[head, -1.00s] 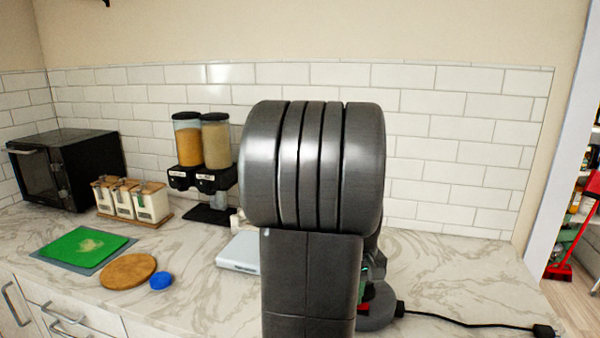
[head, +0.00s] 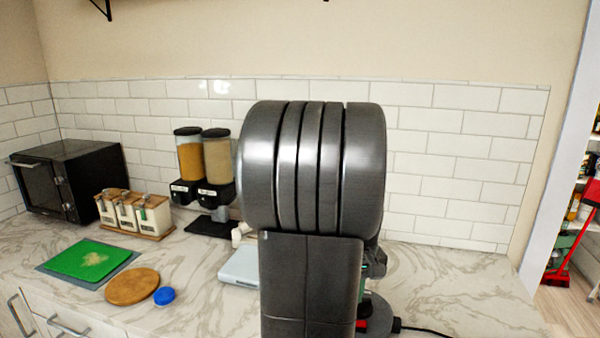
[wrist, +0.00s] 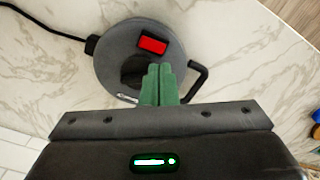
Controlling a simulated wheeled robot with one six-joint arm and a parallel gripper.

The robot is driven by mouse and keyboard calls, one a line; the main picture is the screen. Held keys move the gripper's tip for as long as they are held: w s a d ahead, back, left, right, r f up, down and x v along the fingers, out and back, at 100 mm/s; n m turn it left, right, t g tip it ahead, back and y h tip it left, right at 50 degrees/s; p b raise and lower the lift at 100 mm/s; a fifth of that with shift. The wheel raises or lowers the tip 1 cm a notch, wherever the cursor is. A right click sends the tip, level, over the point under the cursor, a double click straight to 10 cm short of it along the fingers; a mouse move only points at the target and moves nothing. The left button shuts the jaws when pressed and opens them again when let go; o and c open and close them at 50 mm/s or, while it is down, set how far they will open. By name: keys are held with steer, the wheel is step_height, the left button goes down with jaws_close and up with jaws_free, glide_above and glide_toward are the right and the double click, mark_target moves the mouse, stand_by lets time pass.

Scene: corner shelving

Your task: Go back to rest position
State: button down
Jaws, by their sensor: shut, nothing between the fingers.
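My gripper (wrist: 158,84) shows in the wrist view with its two green fingers shut together and nothing between them. It hangs over a round grey appliance (wrist: 112,55) with a red switch, a black handle and a black cord, on the marble counter (wrist: 235,45). I cannot tell the height of the fingers above it. In the head view my arm stands upright in the middle and hides most of the gripper and much of the appliance (head: 378,312).
Left of my arm are a white flat device (head: 240,265), two cereal dispensers (head: 205,165), a jar rack (head: 132,215), a microwave (head: 65,180), a green cutting board (head: 90,260), a round wooden board (head: 132,286) and a blue lid (head: 164,296). The right counter is mostly clear.

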step_height(320, 180, down, 7)
steer(key=b, duration=0.5)
steer(key=s+r+p, duration=0.3)
steer(key=r+p, duration=0.4)
steer(key=r, duration=0.1)
steer(key=shift+s+d+r, duration=0.2)
steer(key=shift+d+r, duration=0.15)
steer(key=shift+r, duration=0.05)
